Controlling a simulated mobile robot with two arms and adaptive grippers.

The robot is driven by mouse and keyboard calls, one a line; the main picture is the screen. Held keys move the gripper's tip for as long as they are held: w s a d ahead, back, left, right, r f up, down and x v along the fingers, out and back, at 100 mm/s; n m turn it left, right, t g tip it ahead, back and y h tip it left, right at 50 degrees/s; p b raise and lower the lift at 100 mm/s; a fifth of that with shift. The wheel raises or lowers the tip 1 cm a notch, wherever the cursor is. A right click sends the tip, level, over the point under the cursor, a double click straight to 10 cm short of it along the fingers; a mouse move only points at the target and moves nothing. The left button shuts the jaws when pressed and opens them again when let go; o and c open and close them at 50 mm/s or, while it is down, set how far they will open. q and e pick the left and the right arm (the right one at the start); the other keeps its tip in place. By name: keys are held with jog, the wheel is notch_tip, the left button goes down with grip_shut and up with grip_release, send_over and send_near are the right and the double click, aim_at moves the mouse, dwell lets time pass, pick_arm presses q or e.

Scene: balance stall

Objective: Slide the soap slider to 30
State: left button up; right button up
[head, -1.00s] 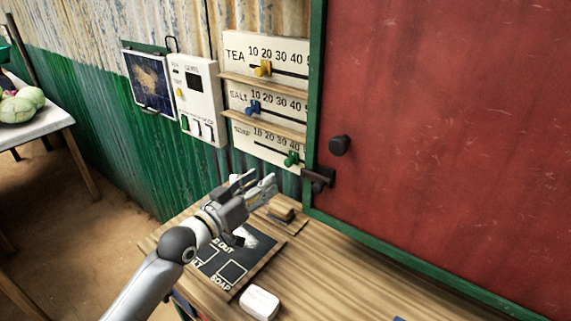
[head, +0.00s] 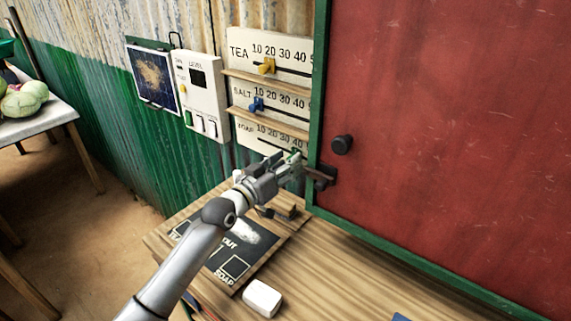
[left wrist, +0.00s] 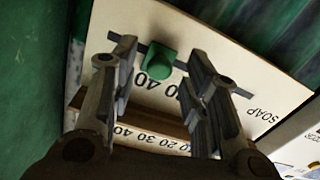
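The soap slider's green knob (left wrist: 157,65) sits on a dark slot in the white soap board (left wrist: 250,85), near the 40 mark in the left wrist view, where the board appears upside down. In the head view the soap board (head: 262,139) is the lowest of the scales, and the knob is mostly hidden by my gripper. My left gripper (head: 286,162) is at the knob. In the left wrist view its fingers (left wrist: 160,58) are open, one on each side of the knob, with a gap visible on both sides. My right gripper is not in view.
A red door (head: 440,130) with a dark latch (head: 323,176) stands close right of my gripper. The salt (head: 256,104) and tea (head: 266,66) knobs are above. A small board (head: 235,262) and a white block (head: 262,298) lie on the wooden counter (head: 340,270) below.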

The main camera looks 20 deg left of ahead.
pick_arm(q)
jog(key=c, duration=0.5)
grip_shut()
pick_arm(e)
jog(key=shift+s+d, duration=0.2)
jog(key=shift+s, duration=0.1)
pick_arm(q)
jog(key=shift+a, duration=0.1)
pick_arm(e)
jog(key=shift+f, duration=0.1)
pick_arm(q)
jog(key=a+b, duration=0.1)
jog(key=w+a+b, duration=0.1)
jog(key=a+b, duration=0.1)
jog(key=shift+w+a+f, duration=0.15)
jog(key=shift+w+a, duration=0.05)
jog(key=shift+a, duration=0.25)
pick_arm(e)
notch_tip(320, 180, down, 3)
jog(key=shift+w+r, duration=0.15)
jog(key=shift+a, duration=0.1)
